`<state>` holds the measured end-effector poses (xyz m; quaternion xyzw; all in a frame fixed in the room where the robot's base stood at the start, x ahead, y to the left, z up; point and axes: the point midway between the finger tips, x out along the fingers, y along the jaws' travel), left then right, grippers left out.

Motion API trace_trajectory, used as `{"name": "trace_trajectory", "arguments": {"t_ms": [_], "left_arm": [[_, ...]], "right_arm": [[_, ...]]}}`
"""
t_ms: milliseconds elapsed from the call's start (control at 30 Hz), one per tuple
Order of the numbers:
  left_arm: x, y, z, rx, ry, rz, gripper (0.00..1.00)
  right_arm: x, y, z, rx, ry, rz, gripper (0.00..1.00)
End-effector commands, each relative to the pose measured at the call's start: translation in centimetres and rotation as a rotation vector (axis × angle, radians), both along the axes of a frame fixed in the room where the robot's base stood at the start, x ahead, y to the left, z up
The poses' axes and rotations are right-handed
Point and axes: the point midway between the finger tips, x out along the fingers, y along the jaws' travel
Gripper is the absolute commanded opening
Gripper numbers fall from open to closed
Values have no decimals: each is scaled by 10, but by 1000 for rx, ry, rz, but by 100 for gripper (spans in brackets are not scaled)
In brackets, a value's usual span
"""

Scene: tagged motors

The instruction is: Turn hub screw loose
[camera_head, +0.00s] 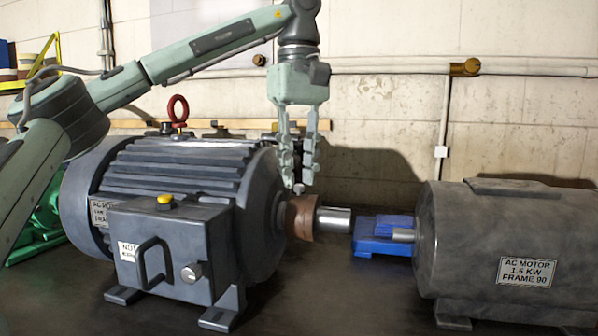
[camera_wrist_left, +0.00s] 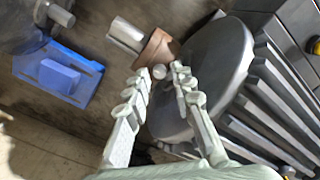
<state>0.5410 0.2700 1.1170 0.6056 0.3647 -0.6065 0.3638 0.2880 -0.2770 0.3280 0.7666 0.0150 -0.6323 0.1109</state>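The big grey motor on the left has a brown hub (camera_head: 303,217) on its silver shaft (camera_head: 333,220). A small hub screw (camera_head: 299,188) stands up from the top of the hub. My left gripper (camera_head: 297,180) points down above the hub, fingers apart, with the screw head low between the fingertips. In the left wrist view the gripper (camera_wrist_left: 159,72) is open, the screw head (camera_wrist_left: 158,72) shows between the tips with gaps beside it, and the hub (camera_wrist_left: 156,48) and shaft (camera_wrist_left: 125,36) lie just beyond. My right gripper is in neither view.
The large motor body (camera_head: 190,170) with its terminal box (camera_head: 165,245) and red lifting eye (camera_head: 178,110) is close left. A second grey motor (camera_head: 510,240) stands right, with a blue block (camera_head: 380,236) between. A green machine (camera_head: 40,235) is far left. The front bench is clear.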

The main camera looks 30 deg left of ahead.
Motion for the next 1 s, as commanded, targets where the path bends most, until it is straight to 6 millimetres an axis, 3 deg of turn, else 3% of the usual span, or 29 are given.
{"name": "trace_trajectory", "arguments": {"t_ms": [367,567,1000], "left_arm": [[0,0,-8,-1,-2,1,23],[0,0,-8,-1,-2,0,0],[0,0,-7,-1,-2,46,0]], "right_arm": [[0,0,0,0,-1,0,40],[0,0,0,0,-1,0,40],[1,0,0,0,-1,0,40]]}}
